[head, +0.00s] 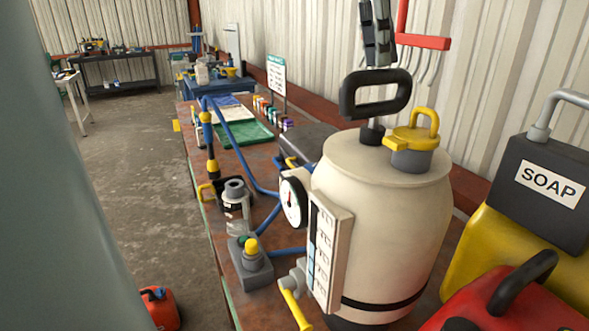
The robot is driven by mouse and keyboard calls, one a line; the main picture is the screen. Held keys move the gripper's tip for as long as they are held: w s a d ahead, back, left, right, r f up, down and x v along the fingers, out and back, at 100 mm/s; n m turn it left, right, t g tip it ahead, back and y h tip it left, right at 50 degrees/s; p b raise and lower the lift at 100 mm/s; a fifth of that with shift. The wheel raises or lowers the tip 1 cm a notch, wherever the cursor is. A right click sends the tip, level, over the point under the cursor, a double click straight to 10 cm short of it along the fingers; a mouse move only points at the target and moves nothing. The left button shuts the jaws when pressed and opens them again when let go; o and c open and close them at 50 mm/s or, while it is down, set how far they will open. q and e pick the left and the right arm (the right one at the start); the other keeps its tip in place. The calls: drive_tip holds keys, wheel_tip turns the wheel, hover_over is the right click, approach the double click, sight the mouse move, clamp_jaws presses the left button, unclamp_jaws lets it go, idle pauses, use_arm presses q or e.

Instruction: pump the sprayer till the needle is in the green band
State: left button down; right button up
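The sprayer (385,215) is a big cream tank standing upright on the bench at the right. Its black pump handle (375,82) sits low, close to the tank top. A yellow cap (412,136) is beside the handle. The round white gauge (292,203) on the tank's left side is seen at a slant. Its dark needle stands roughly upright; I cannot make out a green band. My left gripper (377,62) shows as two dark grey fingers at the top edge, just above the pump handle and apparently empty. I cannot tell how wide they are apart. My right gripper is not in view.
A SOAP container (545,195) and a red can (520,300) crowd the sprayer's right side. A blue hose (240,160) and a yellow-tipped wand (211,165) are on the left. A red rack (424,42) hangs on the wall behind. Small bottles (270,110) stand farther back.

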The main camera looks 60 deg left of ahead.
use_arm(q)
drive_tip(key=shift+f, duration=0.75)
drive_tip(key=shift+w+d+p+v, duration=0.15)
drive_tip(key=shift+p+v, duration=0.3)
drive_tip(key=shift+v, duration=0.4)
drive_tip(key=shift+w+d+p+v, duration=0.15)
drive_tip(key=shift+p+v, duration=0.25)
drive_tip(key=shift+v, duration=0.4)
drive_tip(key=shift+a+r, duration=0.1)
drive_tip(key=shift+r, duration=0.3)
drive_tip(key=shift+w+d+v, duration=0.15)
drive_tip(key=shift+w+v, duration=0.05)
drive_tip(key=shift+v, duration=0.85)
drive_tip(key=shift+w+d+v, duration=0.1)
drive_tip(key=shift+w+v, duration=0.05)
drive_tip(key=shift+v, duration=0.9)
drive_tip(key=shift+r, duration=0.1)
